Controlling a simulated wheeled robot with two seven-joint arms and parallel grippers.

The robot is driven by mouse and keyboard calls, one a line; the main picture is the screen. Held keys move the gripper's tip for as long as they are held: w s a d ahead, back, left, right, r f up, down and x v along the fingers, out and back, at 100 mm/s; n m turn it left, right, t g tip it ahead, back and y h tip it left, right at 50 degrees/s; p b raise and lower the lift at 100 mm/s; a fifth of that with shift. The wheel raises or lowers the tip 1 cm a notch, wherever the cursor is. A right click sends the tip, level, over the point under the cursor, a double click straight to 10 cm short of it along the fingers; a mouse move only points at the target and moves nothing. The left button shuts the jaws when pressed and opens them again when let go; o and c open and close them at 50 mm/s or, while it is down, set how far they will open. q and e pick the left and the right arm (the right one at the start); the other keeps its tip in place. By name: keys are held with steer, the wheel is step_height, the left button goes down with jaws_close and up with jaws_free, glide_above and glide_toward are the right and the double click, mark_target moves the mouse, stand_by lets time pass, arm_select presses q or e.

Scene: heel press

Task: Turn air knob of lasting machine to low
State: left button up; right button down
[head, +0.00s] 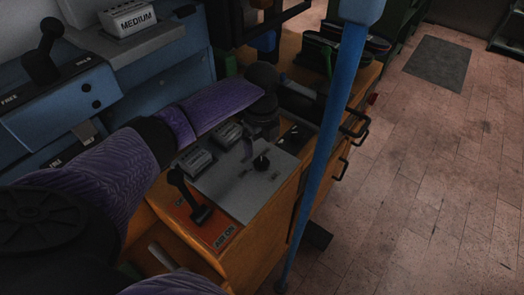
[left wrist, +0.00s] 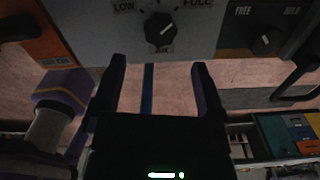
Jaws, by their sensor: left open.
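The air knob (head: 261,162) is a small black knob on a grey plate (head: 228,190) of the machine. In the left wrist view the knob (left wrist: 160,28) sits between the printed words LOW on the left and FULL on the right, and a white mark on it seems to slant up and right. My left gripper (head: 261,141) is just beyond the knob in the head view. In the left wrist view its two fingers (left wrist: 161,63) are spread and empty, with the knob ahead of the gap, apart from them. My right gripper is not in view.
An orange plate with a black lever (head: 178,182) lies on the near side of the grey plate. A dark FREE/HOLD plate with a knob (left wrist: 264,44) lies on the other side. A blue pole (head: 328,130) stands at the right. Open tiled floor (head: 440,150) lies beyond.

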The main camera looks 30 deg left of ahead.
mark_target(262, 162)
arm_select(q)
step_height(262, 162, down, 6)
steer(key=shift+f+b, duration=0.25)
steer(key=shift+b, duration=0.55)
jaws_close()
steer(key=shift+r, duration=0.1)
